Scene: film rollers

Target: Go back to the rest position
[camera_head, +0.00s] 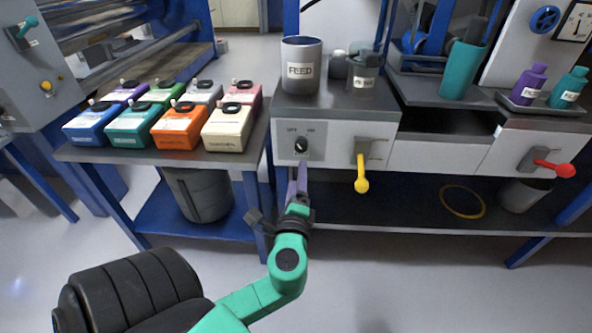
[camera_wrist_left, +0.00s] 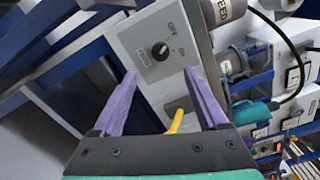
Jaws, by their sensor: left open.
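My left gripper (camera_head: 297,178) reaches up from the bottom of the head view on a green arm, just in front of the grey cabinet's OFF/ON knob (camera_head: 301,145). In the left wrist view my left gripper (camera_wrist_left: 165,85) shows its two purple fingers spread wide with nothing between them. The black knob also shows in the left wrist view (camera_wrist_left: 159,50), beyond the fingertips and apart from them. My right gripper is in neither view.
A yellow lever (camera_head: 361,180) and a red lever (camera_head: 556,168) stick out of the bench front. A FEED container (camera_head: 300,66) stands on the bench. Several coloured boxes (camera_head: 176,127) sit on the left table. A dark bin (camera_head: 201,194) is below.

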